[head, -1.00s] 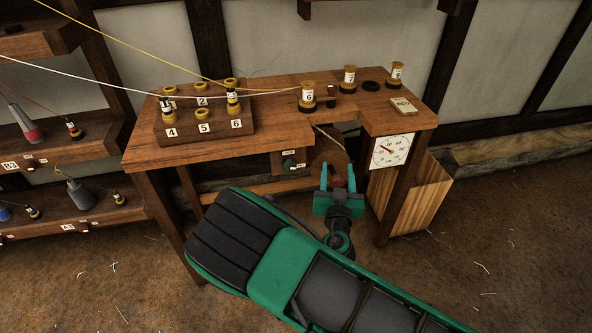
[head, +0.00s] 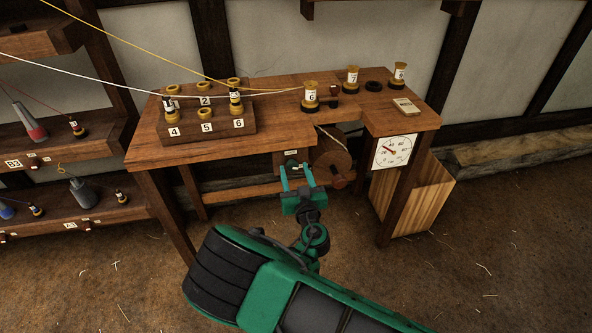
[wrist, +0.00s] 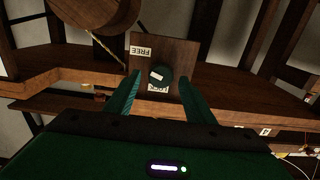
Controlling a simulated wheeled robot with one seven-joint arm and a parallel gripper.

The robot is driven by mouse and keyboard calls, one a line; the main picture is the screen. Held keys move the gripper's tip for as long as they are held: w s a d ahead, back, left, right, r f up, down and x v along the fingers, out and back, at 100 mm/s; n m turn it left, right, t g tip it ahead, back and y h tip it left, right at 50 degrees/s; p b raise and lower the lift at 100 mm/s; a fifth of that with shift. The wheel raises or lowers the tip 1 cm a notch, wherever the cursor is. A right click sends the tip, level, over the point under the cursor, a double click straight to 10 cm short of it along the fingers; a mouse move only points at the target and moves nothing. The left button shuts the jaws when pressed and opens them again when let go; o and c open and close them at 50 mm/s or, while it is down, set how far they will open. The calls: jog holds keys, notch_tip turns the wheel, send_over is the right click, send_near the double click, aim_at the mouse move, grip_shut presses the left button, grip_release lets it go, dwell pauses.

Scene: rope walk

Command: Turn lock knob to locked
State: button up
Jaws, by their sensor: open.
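The lock knob (wrist: 161,76) is dark green and round, with a short white mark across it. It sits on a wooden plate (wrist: 178,50) under the bench. A FREE label (wrist: 142,50) is on the plate, and a second label (wrist: 158,88), partly hidden, lies by the knob on the opposite side. The white mark slants towards the upper left in the wrist view. My gripper (wrist: 159,79) is open and empty, with a finger on each side of the knob in that view. In the head view my gripper (head: 296,168) is in front of the plate and hides part of it.
A wooden reel (head: 331,160) with rope hangs close right of my gripper. A dial (head: 393,151) is on the bench front. The bench (head: 280,120) holds numbered spools above. A bench leg (head: 163,215) stands to the left and a wooden bin (head: 422,195) to the right.

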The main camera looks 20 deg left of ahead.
jog(key=shift+x, duration=0.85)
jog(key=shift+c, duration=0.3)
jog(key=c, duration=0.9)
jog(key=shift+d, duration=0.15)
jog(key=shift+c, duration=0.2)
